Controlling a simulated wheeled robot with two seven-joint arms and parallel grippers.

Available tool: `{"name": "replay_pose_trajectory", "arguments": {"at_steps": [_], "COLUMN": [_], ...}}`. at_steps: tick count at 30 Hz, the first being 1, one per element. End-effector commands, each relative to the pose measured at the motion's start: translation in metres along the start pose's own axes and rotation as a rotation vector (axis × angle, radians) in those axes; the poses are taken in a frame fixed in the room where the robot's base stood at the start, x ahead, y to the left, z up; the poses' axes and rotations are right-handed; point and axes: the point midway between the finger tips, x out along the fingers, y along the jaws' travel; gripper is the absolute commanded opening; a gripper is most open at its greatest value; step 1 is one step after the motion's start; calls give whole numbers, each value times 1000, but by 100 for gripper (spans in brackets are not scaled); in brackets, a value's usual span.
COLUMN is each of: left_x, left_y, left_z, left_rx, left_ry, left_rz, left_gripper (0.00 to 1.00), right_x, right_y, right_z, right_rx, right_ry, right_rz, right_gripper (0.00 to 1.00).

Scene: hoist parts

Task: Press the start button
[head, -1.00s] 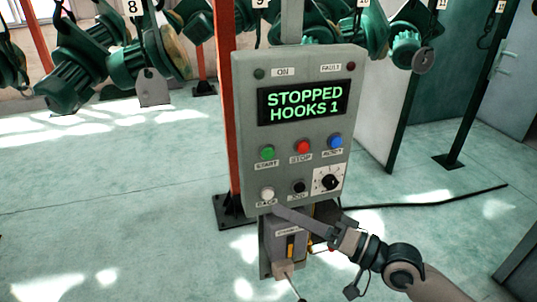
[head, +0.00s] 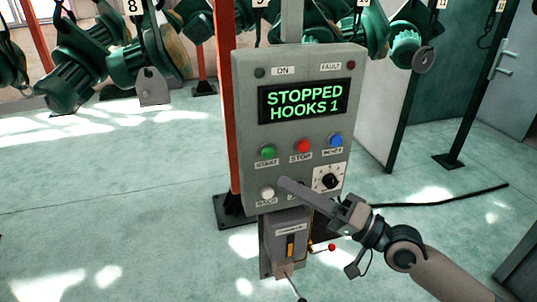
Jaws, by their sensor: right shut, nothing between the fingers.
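The green start button (head: 267,152) is on the left of the upper button row of the grey control panel (head: 243,120), with a START label below it. The panel's display (head: 304,102) reads STOPPED, HOOKS 1. My right gripper (head: 284,183) is shut and empty, its fingertips in front of the lower button row, below and right of the start button. It hides the black button there. Whether the tips touch the panel, I cannot tell. My left gripper is not in view.
The red stop button (head: 303,146), blue reset button (head: 335,140), white back button (head: 267,193) and a black knob (head: 330,181) are close by. Green hoist parts (head: 140,65) hang behind. An orange post (head: 228,110) stands left of the panel. The floor at left is clear.

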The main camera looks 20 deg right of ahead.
Motion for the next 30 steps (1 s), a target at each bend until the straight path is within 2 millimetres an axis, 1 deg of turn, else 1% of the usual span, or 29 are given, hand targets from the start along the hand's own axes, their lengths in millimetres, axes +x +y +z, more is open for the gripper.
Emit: {"name": "replay_pose_trajectory", "arguments": {"at_steps": [18, 24, 30], "left_x": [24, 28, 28], "left_y": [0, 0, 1], "left_z": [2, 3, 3], "left_rx": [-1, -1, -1], "left_ry": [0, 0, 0], "left_rz": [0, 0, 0], "left_gripper": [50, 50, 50], "right_x": [45, 53, 55], "right_y": [35, 39, 39], "right_z": [-33, -39, -40], "right_rx": [-2, -1, -1], "right_ry": [0, 0, 0], "right_rz": [-1, -1, 0], "right_gripper": [0, 0, 0]}}
